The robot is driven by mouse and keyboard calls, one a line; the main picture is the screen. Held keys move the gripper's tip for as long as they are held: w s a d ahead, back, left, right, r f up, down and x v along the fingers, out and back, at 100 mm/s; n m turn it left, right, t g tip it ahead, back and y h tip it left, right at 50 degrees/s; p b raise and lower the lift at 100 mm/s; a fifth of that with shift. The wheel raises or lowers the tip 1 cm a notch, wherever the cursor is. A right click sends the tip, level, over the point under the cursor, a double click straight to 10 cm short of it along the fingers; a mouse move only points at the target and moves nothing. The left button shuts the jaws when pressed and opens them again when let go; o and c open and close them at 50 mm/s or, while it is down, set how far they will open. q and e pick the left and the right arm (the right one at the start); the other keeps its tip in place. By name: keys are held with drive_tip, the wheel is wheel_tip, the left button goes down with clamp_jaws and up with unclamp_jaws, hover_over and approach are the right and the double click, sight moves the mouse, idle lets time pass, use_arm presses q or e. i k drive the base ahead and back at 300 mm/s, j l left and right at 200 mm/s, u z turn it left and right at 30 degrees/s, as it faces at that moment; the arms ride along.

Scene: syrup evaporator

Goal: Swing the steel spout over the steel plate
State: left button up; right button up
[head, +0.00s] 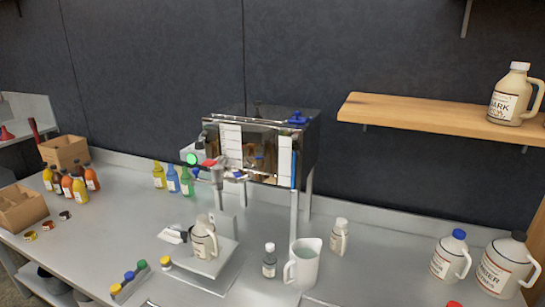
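The steel evaporator (268,145) stands on legs at the back of the counter. A steel spout (218,178) with a red handle (210,163) sticks out at its lower front left, its end pointing down. The pale steel plate (222,262) lies on the counter below it, with a small beige jug (204,243) upright on it. In the picture the spout's end is above the jug and the plate's back part; I cannot tell the exact overlap in depth. Neither of my grippers shows in the head view.
Coloured caps (129,276) lie front left. Larger jugs (500,265) stand right. A wooden shelf (420,115) overhangs the back right.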

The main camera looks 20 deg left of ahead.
sight(219, 186)
drive_tip(key=l+u, duration=0.1)
drive_tip(key=u, duration=1.25)
